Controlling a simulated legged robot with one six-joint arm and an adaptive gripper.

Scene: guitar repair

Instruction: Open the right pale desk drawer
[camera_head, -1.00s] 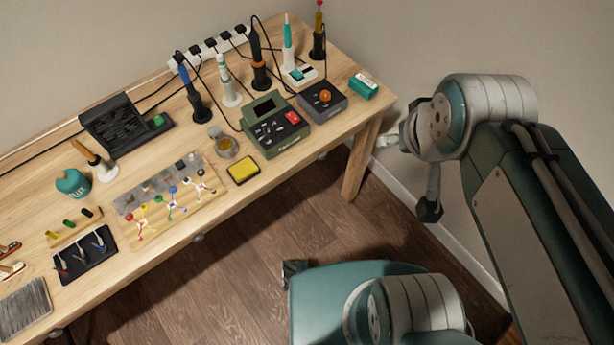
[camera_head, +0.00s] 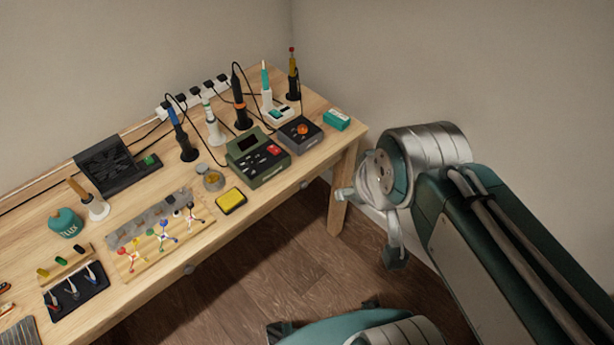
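The pale wooden desk (camera_head: 330,150) runs from lower left to upper right. Its front edge is seen steeply from above, so the drawer fronts barely show. A small round knob (camera_head: 305,184) sticks out under the edge near the right end, at the right drawer. That drawer looks shut. My gripper (camera_head: 371,224) is to the right of this knob, beside the desk's right front leg in the picture. Its two finger parts are spread apart with nothing visible between them. The wrist partly hides the gripper. I see no contact with the knob.
A second knob (camera_head: 189,268) is further left under the edge. The desktop holds a green soldering station (camera_head: 258,158), a yellow sponge (camera_head: 231,201), a teal box (camera_head: 337,120) and several tools. The wall is close behind my arm. Bare wooden floor (camera_head: 270,270) lies before the desk.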

